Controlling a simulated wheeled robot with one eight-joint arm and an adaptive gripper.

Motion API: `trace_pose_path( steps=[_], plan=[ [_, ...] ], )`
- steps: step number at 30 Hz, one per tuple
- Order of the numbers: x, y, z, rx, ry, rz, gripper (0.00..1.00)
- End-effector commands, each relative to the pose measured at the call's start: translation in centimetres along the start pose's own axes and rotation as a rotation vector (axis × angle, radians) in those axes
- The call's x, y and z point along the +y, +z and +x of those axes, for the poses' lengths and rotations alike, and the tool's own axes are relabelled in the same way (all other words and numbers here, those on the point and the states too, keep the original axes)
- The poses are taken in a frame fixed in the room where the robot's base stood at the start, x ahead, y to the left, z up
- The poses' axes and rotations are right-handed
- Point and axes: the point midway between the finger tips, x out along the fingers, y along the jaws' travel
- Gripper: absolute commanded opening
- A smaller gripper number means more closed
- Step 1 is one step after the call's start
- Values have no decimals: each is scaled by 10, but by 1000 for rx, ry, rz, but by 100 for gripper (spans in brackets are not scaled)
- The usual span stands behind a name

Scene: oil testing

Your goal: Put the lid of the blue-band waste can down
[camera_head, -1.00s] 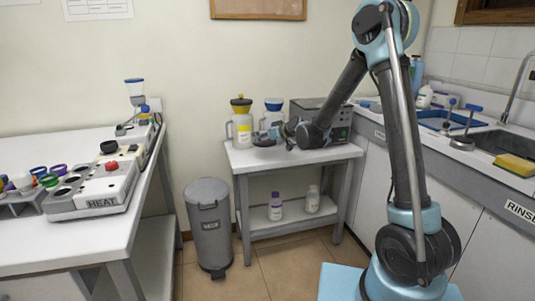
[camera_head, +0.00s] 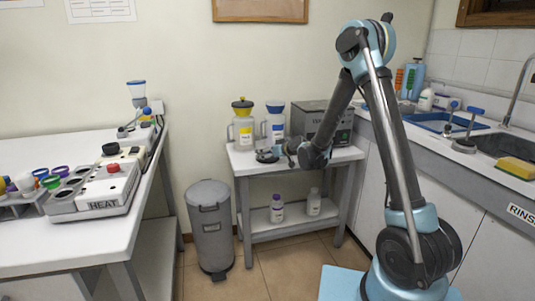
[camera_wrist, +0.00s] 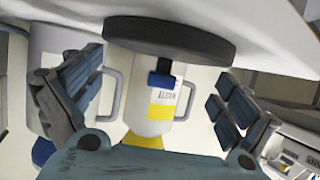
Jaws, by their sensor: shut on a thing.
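The lid is a dark round disc (camera_head: 267,157) at or just above the small table's top, in front of the cans. In the wrist view it is the dark disc (camera_wrist: 170,38) with a blue knob (camera_wrist: 161,79), against the white surface. My gripper (camera_head: 285,150) is at the lid's right in the head view.
A yellow-band can (camera_head: 242,130) stands left of the blue-band can. A grey metal box (camera_head: 322,122) is at the back right. Two bottles sit on the lower shelf (camera_head: 295,228). A grey bin (camera_head: 211,230) stands left of the small table (camera_head: 300,163).

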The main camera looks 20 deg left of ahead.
Motion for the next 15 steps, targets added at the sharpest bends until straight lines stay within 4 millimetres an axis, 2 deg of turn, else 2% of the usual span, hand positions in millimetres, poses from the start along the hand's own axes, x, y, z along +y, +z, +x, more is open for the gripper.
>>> trace_pose_path(
  steps=[1,2,15],
  plan=[
    [0,0,0,0,0,0,73],
    [0,0,0,0,0,0,100],
    [0,0,-4,0,0,0,100]
  ],
)
